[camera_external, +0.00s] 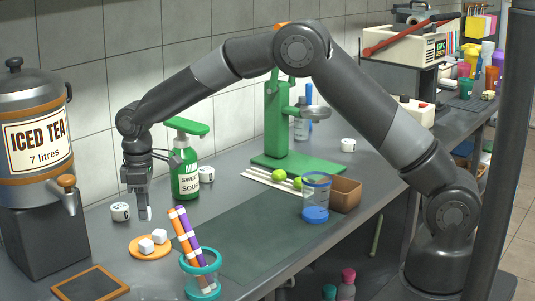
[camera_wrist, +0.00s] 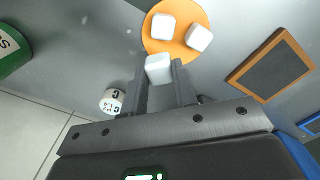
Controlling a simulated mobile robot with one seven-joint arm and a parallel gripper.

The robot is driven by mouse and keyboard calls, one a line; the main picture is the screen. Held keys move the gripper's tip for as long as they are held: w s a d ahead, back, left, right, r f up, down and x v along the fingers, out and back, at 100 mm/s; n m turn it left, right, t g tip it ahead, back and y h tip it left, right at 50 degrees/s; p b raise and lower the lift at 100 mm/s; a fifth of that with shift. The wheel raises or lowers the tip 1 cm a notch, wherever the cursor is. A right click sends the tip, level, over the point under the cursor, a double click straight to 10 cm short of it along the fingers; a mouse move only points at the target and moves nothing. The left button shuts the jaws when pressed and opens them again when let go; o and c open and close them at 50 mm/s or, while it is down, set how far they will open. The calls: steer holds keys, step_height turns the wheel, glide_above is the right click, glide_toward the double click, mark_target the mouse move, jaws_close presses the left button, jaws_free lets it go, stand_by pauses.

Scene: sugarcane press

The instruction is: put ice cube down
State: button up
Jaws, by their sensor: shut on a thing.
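My gripper (camera_external: 143,209) points down over the counter, just behind the orange plate. In the wrist view my gripper (camera_wrist: 160,80) is shut on a white ice cube (camera_wrist: 158,67) held between its fingertips. The held ice cube (camera_external: 146,213) is small at the finger ends in the external view; whether it touches the counter I cannot tell. The round orange plate (camera_external: 137,254) carries two more white ice cubes (camera_external: 153,239). In the wrist view the orange plate (camera_wrist: 172,47) lies just beyond the fingertips, with its two cubes (camera_wrist: 199,38) resting on it.
A white marked cup (camera_external: 120,212) stands left of my gripper. A teal holder (camera_external: 203,281) with striped sticks stands front right. A dark framed board (camera_external: 90,286) lies at front left, near the iced tea dispenser (camera_external: 38,140).

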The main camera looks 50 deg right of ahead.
steer(key=shift+w+a+f, duration=0.1)
steer(key=shift+a+f, duration=0.65)
steer(key=shift+a, duration=0.3)
steer(key=shift+f, duration=1.85)
steer(key=shift+f, duration=0.15)
steer(key=o, duration=0.6)
steer(key=shift+o, duration=0.2)
